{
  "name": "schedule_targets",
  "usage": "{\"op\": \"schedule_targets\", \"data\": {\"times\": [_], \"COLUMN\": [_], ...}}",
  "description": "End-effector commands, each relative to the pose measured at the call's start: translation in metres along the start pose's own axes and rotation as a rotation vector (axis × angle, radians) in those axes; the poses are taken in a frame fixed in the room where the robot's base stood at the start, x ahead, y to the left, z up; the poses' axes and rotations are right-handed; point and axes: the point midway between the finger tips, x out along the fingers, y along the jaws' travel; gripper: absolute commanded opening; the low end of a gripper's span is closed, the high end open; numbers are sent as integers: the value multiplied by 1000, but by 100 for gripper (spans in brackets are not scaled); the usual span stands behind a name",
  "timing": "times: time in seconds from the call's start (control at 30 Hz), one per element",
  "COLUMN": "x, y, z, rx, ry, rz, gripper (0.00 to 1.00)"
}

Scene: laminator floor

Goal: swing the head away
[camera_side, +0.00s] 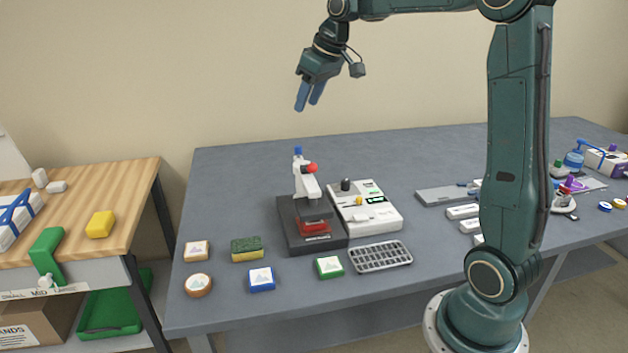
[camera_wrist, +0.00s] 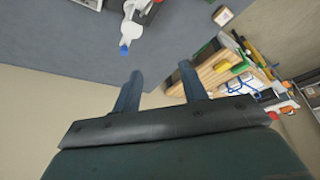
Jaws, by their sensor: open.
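The press head (camera_side: 306,184) is a white arm with a red knob (camera_side: 312,168) and a blue tip (camera_side: 298,151). It stands upright on a black base (camera_side: 290,238), over a red block (camera_side: 314,227). In the wrist view the white head (camera_wrist: 133,24) and its blue tip (camera_wrist: 124,48) show at the top, beyond my fingertips. My gripper (camera_side: 309,97) is open and empty, high above the table and clear of the head. Its two blue fingers (camera_wrist: 160,82) are spread apart in the wrist view.
A white control box (camera_side: 364,207) stands against the right of the base. A metal grid tray (camera_side: 380,256), a sponge (camera_side: 247,248) and several small picture blocks lie in front. A wooden side table (camera_side: 80,220) is at left. The table behind the head is clear.

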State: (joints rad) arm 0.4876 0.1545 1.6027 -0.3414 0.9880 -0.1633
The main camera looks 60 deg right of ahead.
Motion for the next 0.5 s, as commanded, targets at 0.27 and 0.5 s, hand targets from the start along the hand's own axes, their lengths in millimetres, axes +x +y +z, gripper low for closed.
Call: {"op": "schedule_targets", "data": {"times": [0.27,0.5], "x": [40,57], "y": [73,106], "z": [-23,-26], "rx": [3,1], "ry": [-15,-19], "rz": [-2,-3], "gripper": [43,43]}}
